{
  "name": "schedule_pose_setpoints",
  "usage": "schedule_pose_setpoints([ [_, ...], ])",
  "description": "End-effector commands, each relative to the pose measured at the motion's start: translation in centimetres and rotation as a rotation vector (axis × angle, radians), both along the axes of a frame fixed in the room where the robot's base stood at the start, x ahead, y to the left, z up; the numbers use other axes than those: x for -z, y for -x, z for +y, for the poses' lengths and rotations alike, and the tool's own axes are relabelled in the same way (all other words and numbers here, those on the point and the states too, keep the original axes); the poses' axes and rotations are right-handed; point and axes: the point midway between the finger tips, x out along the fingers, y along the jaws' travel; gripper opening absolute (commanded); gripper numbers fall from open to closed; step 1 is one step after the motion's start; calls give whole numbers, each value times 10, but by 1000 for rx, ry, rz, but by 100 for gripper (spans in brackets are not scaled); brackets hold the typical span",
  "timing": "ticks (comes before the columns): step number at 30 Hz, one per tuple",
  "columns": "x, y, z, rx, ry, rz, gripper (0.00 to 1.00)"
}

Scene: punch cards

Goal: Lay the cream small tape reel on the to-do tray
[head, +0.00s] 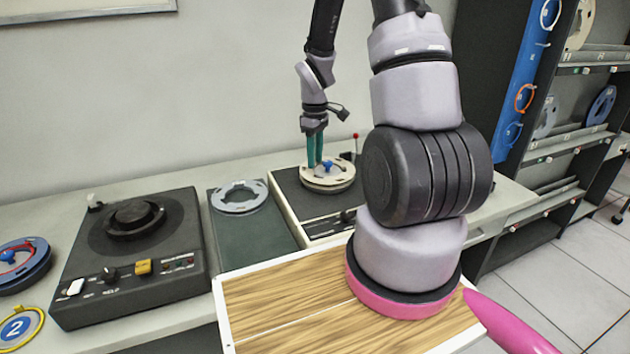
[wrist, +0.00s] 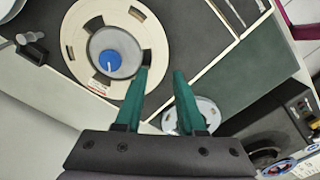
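The cream small tape reel (head: 341,183) lies flat on a dark-topped tape machine at the back, around a blue-knobbed hub (head: 327,166). In the wrist view the reel (wrist: 74,40) has dark slots and a small label. My gripper (head: 315,164) points down at the reel with its teal fingers apart. In the wrist view the gripper (wrist: 160,70) has one finger over the reel's rim and the other just outside it. I cannot tell whether either touches. No tray is clearly labelled; a dark green flat panel (head: 256,243) beside the machine carries a grey reel (head: 240,197).
A black tape machine (head: 84,250) with a round hub stands at the left. A white-edged wooden surface (head: 275,305) in front is largely clear. A dark shelf rack (head: 540,130) with reels stands at the right.

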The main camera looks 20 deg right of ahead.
Motion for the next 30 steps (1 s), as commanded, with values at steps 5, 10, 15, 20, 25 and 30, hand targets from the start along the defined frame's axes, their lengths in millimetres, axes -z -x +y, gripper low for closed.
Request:
schedule_pose_setpoints([
  [5, 22, 0, 0, 0, 0, 3, 39],
  [10, 42, 1, 0, 0, 0, 3, 39],
  [15, 55, 0, 0, 0, 1, 1, 39],
  [20, 61, 0, 0, 1, 0, 0, 39],
  [25, 63, 0, 0, 1, 1, -1, 39],
  [30, 63, 0, 0, 1, 1, -1, 31],
])
